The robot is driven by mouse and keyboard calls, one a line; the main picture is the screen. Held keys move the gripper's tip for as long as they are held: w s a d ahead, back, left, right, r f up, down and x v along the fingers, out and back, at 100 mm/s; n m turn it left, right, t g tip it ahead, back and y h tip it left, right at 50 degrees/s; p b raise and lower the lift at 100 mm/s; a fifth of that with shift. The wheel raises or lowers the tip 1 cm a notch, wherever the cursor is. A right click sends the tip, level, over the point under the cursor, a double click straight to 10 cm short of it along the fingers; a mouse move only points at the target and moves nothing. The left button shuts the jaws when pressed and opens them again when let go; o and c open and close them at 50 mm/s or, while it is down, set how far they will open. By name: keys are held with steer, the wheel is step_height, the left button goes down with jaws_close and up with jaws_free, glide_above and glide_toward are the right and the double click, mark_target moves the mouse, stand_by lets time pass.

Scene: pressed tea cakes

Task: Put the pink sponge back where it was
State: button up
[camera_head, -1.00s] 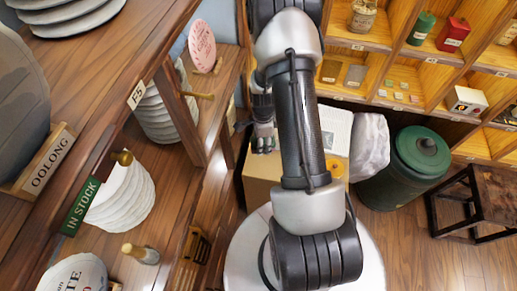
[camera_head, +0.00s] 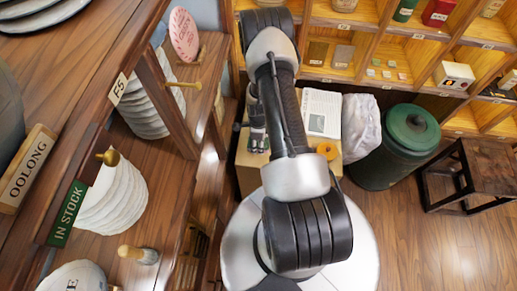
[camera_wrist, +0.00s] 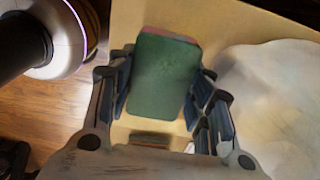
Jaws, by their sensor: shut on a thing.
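The sponge (camera_wrist: 165,76) shows in the wrist view as a rounded block with a green face and a thin pink strip along its top edge. My gripper (camera_wrist: 164,90) is shut on it, with a finger on each side. In the head view my gripper (camera_head: 257,132) hangs over the left part of the cardboard box top. I cannot make out the sponge there. In the wrist view a tan surface lies beyond the sponge; I cannot tell whether the sponge touches it.
The cardboard box (camera_head: 247,172) bears a printed sheet (camera_head: 322,112) and an orange ring (camera_head: 327,151). A pale plastic bag (camera_head: 361,128) and a green canister (camera_head: 408,140) stand right of it. A wooden shelf (camera_head: 130,165) with wrapped cakes fills the left. A dark stool (camera_head: 480,175) stands at right.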

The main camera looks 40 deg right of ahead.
steer(key=shift+f+b, duration=0.5)
steer(key=shift+f, duration=1.7)
steer(key=shift+f, duration=0.25)
steer(key=o, duration=1)
steer(key=shift+r, duration=0.1)
step_height(320, 180, up, 12)
steer(key=p, duration=0.2)
steer(key=shift+r+p, duration=0.15)
steer(key=shift+p, duration=0.25)
